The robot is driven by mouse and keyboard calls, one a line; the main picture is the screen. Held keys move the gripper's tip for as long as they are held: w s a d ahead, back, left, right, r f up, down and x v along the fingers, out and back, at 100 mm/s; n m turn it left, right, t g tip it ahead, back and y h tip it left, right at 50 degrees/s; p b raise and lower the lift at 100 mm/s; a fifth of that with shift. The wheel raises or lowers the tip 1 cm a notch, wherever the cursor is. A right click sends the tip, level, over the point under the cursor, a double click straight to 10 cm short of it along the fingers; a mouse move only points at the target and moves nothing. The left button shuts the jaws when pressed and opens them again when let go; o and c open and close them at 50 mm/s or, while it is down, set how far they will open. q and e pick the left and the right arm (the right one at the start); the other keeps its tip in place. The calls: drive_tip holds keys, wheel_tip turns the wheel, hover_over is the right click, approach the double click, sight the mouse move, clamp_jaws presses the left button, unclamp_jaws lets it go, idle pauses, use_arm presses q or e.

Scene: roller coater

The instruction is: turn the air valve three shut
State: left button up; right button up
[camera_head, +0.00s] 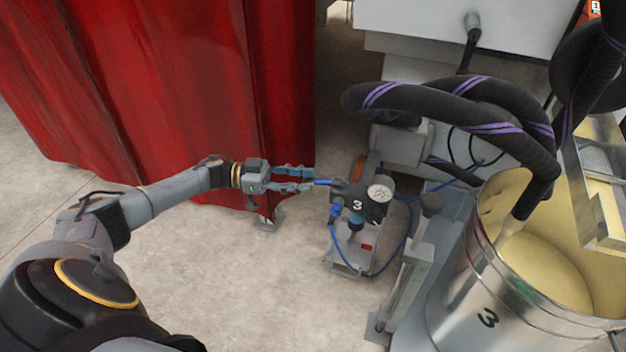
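The air valve unit marked 3 (357,205) is a dark block with a round white pressure gauge (379,193) on a small stand, right of the picture's middle. My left gripper (312,180) reaches in from the left, level with the lever. Its two fingers are apart, with their tips at the lever's outer end. I cannot tell whether they touch it. My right gripper is not in view.
A red curtain (200,90) hangs close behind my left arm. Blue air hoses (338,248) loop around the stand. A metal drum marked 3 (480,290) with cream-coloured contents and thick black hoses (450,105) stand at the right. The floor (250,290) at front is clear.

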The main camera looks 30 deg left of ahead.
use_arm(q)
drive_tip(key=v, duration=0.8)
drive_tip(key=shift+s+a, duration=0.2)
drive_tip(key=shift+a, duration=0.15)
